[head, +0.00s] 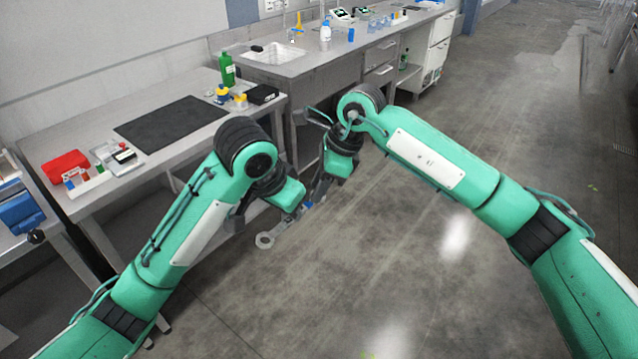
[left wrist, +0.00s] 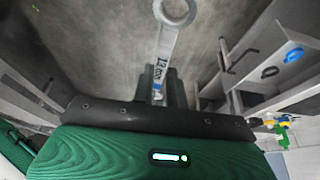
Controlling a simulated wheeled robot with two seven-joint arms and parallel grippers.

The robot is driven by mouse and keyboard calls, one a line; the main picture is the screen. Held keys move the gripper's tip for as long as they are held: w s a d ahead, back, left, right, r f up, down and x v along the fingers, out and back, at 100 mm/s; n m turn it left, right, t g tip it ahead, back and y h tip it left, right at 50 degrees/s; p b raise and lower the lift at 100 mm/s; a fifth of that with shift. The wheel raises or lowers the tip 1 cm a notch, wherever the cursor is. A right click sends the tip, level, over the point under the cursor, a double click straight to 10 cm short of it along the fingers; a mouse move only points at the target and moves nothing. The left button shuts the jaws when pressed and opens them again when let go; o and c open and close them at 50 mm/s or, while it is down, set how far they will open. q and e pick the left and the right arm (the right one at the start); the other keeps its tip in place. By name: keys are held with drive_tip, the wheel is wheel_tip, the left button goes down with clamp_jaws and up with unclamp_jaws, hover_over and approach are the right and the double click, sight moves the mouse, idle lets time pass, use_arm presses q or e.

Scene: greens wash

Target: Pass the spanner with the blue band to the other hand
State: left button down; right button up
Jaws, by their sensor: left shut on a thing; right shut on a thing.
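The spanner (head: 279,231) is held in the air over the floor, in front of the benches. Its ring end points down and left in the head view. In the left wrist view the spanner (left wrist: 167,48) runs up from the jaws, with dark lettering on its shank and a blue band (left wrist: 158,88) close to the fingers. My left gripper (head: 298,213) is shut on the spanner. My right gripper (head: 314,197) comes down from above and is shut on the spanner near its other end. The fingers partly hide that end.
A bench at the left has a dark mat (head: 170,122), a red box (head: 66,166), a green bottle (head: 227,70) and a black box (head: 262,94). A sink bench (head: 318,58) stands behind. The floor at the right is clear.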

use_arm(q)
drive_tip(key=c, duration=1.3)
unclamp_jaws()
drive_tip(key=shift+c, duration=0.2)
